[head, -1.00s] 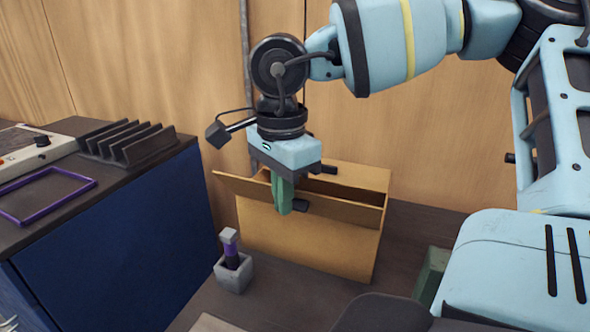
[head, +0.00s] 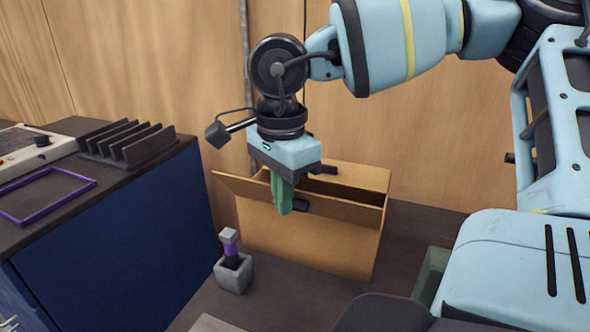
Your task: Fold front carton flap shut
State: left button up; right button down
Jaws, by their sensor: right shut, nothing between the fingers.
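The cardboard carton (head: 305,239) stands upright against the wooden wall in the middle of the head view. Its front flap (head: 343,209) juts toward me along the top front edge, and a dark gap shows behind it. A left flap (head: 237,187) sticks out to the left. A rear flap or panel (head: 361,176) shows at the back. My right gripper (head: 283,211) points down at the front flap, with its green fingers shut and empty. The fingers overlap the flap in the picture; I cannot tell whether they touch it. My left gripper is not in view.
A grey block holding a purple and black tool (head: 231,249) stands in front of the carton, to the left. A blue cabinet (head: 115,240) at left carries a black slotted rack (head: 127,145) and a purple frame (head: 45,195). A grey pipe runs up the wall.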

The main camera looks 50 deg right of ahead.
dwell(0.4)
jog(key=shift+w+d, duration=0.25)
jog(key=shift+d, duration=0.7)
jog(key=shift+w+d, duration=0.3)
jog(key=shift+d, duration=0.6)
jog(key=shift+w+d, duration=0.25)
jog(key=shift+d, duration=0.65)
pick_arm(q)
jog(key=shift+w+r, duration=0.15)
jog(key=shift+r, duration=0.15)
pick_arm(e)
jog(key=shift+w+d, duration=0.3)
jog(key=shift+d, duration=0.7)
jog(key=shift+w+d, duration=0.25)
jog(key=shift+d, duration=0.7)
pick_arm(q)
jog(key=shift+p, duration=0.3)
pick_arm(e)
jog(key=shift+r, duration=0.1)
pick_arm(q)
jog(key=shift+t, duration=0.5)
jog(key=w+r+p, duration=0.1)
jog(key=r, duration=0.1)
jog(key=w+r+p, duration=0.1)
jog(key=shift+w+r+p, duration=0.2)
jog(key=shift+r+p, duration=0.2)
pick_arm(e)
notch_tip(320, 180, up, 8)
